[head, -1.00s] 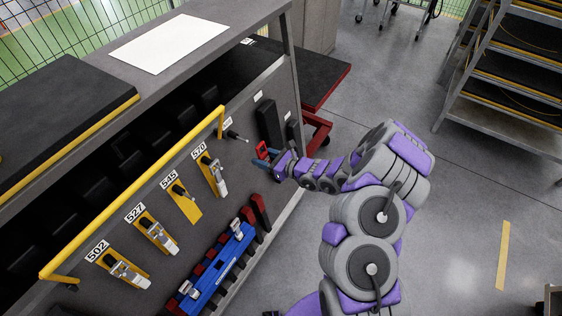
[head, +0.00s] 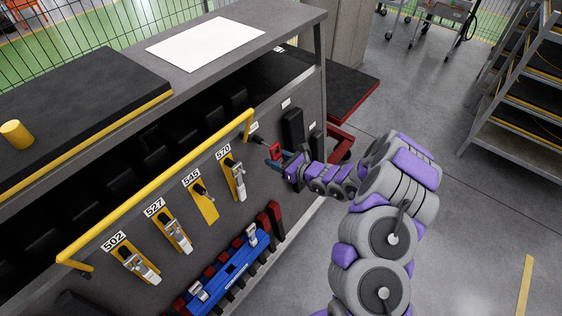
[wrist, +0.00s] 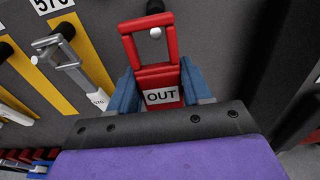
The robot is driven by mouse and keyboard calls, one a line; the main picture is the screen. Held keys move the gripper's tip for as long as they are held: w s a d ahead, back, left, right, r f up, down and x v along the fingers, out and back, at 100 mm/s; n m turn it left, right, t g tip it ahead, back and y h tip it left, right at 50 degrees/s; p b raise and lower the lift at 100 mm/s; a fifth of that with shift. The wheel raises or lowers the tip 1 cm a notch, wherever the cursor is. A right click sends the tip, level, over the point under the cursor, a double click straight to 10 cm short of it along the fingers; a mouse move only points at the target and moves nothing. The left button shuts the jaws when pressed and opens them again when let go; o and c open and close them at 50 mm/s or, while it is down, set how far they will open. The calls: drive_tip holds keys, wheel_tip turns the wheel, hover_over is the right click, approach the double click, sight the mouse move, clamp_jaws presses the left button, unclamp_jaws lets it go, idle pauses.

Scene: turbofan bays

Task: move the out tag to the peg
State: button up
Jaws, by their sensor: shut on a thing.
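The red out tag (wrist: 161,76), with a white "OUT" label and an open square loop at its top, is held between the blue fingers of my gripper (wrist: 160,92). The tag also shows in the head view (head: 276,152), in front of the panel. The peg's pale round tip (wrist: 155,32) shows at the upper edge of the loop's opening, with its dark base above. I cannot tell whether the tip is through the loop or behind it. In the head view the peg (head: 257,138) sticks out from the panel just left of the tag.
A blue holder (head: 240,268) sits below. Black blocks (head: 293,130) are just right of the peg.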

drive_tip(key=shift+w+a, duration=0.15)
drive_tip(key=shift+w, duration=0.5)
drive_tip(key=shift+f+b+x, duration=0.2)
drive_tip(key=shift+b+x, duration=0.6)
drive_tip(key=shift+x, duration=1.05)
drive_tip(key=shift+s, duration=0.1)
drive_tip(key=shift+a, duration=0.25)
drive_tip(key=o, duration=1.1)
drive_tip(key=shift+d, duration=0.15)
drive_tip(key=p+v, duration=0.3)
drive_tip(key=v, duration=1.4)
